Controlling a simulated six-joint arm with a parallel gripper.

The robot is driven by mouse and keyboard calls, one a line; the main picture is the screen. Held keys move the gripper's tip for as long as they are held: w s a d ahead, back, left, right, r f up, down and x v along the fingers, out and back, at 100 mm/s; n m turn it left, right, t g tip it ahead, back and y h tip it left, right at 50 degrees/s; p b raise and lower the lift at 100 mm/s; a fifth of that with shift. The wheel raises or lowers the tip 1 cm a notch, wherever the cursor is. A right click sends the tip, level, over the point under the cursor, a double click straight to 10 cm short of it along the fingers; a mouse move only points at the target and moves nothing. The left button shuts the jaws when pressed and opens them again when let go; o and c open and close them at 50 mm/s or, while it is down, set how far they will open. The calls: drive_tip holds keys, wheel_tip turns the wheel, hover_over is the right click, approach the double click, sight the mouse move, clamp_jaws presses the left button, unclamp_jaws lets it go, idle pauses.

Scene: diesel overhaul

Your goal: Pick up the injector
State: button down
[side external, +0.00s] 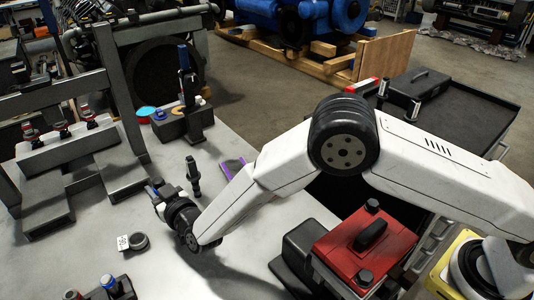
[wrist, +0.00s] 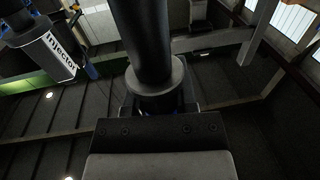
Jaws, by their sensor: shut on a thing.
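A dark cylinder with a wide collar (wrist: 150,60) fills the middle of the wrist view, close up. It rises from my gripper (wrist: 155,112), which is shut on it; the jaws are mostly hidden. A dark cylinder with a white label reading "Injector" (wrist: 55,55) is at upper left in the wrist view, apart from the held part. In the side view my gripper (side external: 161,193) is low over the light table. Its tips are small there, and I cannot tell the held part clearly. A slim dark upright part (side external: 193,175) shows just right of my gripper.
A dark block (side external: 185,125) with a tall blue-and-black part stands behind. A grey frame and stepped fixture (side external: 75,165) are at left. A dark ring (side external: 138,242) with a white tag lies in front. A red toolbox (side external: 365,245) is at right.

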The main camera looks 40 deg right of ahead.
drive_tip(key=shift+r, duration=0.6)
drive_tip(key=s+d+r, duration=0.6)
drive_tip(key=s+r, duration=0.5)
drive_tip(key=s, duration=0.1)
drive_tip(key=shift+s+d+r, duration=0.2)
drive_tip(key=shift+r, duration=0.25)
